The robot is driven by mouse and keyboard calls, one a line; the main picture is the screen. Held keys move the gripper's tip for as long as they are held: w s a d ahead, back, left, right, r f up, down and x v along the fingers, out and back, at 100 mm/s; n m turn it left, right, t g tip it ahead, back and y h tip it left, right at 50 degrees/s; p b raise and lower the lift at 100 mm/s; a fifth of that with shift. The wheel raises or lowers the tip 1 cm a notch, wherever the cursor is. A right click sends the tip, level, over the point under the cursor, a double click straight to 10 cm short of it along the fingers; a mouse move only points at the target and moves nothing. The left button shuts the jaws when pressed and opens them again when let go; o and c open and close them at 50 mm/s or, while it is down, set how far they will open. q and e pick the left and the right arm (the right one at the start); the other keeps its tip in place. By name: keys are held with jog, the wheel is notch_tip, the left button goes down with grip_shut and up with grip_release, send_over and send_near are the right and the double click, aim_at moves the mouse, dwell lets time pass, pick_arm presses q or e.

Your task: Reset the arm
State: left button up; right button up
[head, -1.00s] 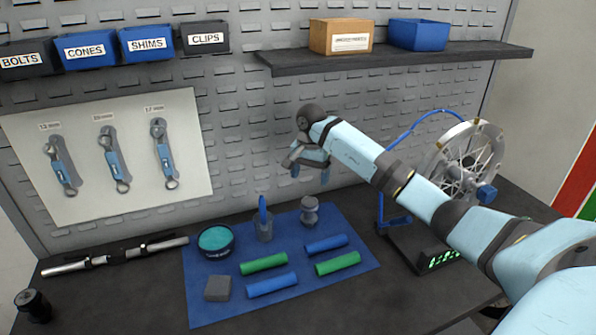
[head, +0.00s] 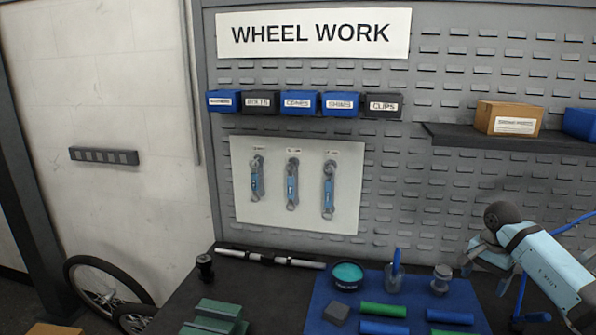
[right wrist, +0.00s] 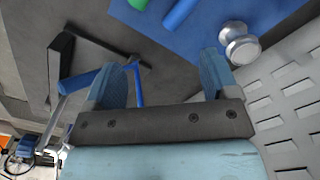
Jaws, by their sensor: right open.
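My right arm comes in from the right edge of the head view, over the right part of the bench. Its gripper (head: 480,255) is at the far lower right, above and beside the blue mat (head: 313,318). In the right wrist view the right gripper (right wrist: 160,82) has its two blue fingers apart, with nothing between them. Below it in that view lie the dark bench top, a blue mat corner and a grey metal knob-like part (right wrist: 238,42). My left gripper is not in view.
On the mat are green and blue cylinders, a teal-filled bowl (head: 347,276), a cup with a blue tool (head: 395,274) and a grey block (head: 337,312). A shelf (head: 470,142) with boxes juts out at the right. Wrenches hang on a white board (head: 300,212). A wheel (head: 100,290) leans at lower left.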

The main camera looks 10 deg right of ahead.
jog(key=s+a+f+m+y+p, duration=0.1)
jog(key=a+f+y, duration=0.2)
jog(key=a, duration=0.3)
jog(key=s+a+f+m+t+y+p, duration=0.1)
jog(key=a+f+y, duration=0.15)
jog(key=a, duration=0.45)
jog(key=s+a+f+m+y+p, duration=0.1)
jog(key=a+f+y, duration=0.15)
jog(key=a, duration=0.35)
jog(key=s+a+r+m+t+y+p, duration=0.25)
jog(key=s+a+m+t+y, duration=0.45)
jog(key=a+m, duration=0.5)
pick_arm(q)
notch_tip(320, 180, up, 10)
jog(key=p, duration=0.4)
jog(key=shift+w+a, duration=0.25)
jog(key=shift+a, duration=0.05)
pick_arm(e)
jog(key=s+f+n+t+h, duration=0.1)
jog(key=s+f+n+h, duration=0.4)
jog(key=s+n, duration=0.5)
jog(key=s+f+n+t+h, duration=0.2)
jog(key=s+f+n+h, duration=0.4)
jog(key=s+n, duration=0.5)
jog(key=n, duration=0.9)
jog(key=shift+d+f+h, duration=0.15)
jog(key=shift+d+h, duration=0.15)
jog(key=shift+h, duration=0.1)
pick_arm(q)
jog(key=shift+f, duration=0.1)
